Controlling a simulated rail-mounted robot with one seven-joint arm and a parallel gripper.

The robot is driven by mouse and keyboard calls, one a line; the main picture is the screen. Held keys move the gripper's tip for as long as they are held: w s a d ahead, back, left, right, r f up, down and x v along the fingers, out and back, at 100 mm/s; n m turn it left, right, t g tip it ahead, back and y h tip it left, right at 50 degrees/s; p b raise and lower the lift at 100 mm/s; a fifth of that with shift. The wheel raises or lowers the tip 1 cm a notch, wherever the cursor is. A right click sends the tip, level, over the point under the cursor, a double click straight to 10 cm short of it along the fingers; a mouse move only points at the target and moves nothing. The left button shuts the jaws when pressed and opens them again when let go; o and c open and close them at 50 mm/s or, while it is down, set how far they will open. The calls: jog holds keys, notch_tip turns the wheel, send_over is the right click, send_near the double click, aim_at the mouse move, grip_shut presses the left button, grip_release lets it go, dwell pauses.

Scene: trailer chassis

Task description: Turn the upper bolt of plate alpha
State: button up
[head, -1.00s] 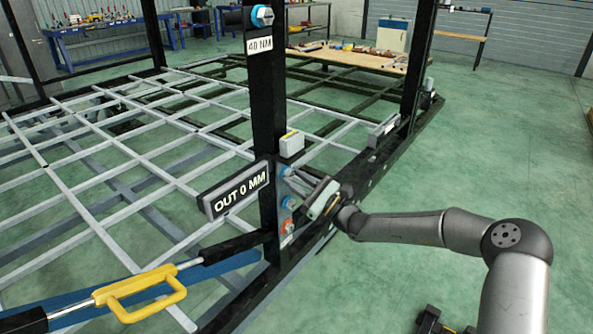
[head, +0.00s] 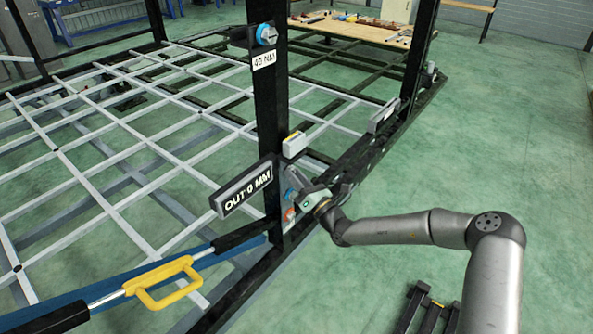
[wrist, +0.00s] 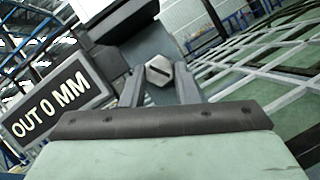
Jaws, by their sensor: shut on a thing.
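A grey plate (head: 291,181) with bolts is on the dark upright post (head: 270,110). My gripper (head: 300,192) reaches it from the right and hides part of it. An orange-ringed bolt (head: 289,214) shows below the gripper, with a bluish one (head: 289,195) just above it. In the wrist view, a bolt (wrist: 159,70) with a slotted, faceted grey head sits between the two fingers of my gripper (wrist: 159,88), which are shut on it. The head view does not clearly show which bolt this is. No plate name can be read.
An "OUT 0 MM" sign (head: 243,190) sticks out left of the plate and is close by in the wrist view (wrist: 50,101). A small grey box (head: 294,144) sits above. A yellow handle (head: 165,283) is at lower left. The right floor is mostly clear.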

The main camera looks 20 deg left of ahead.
jog(key=shift+f+m, duration=0.1)
jog(key=shift+m, duration=0.2)
jog(key=o, duration=1)
jog(key=shift+d, duration=0.1)
jog(key=v, duration=1.7)
jog(key=shift+s+b, duration=0.25)
jog(key=shift+b, duration=0.2)
jog(key=shift+d, duration=0.1)
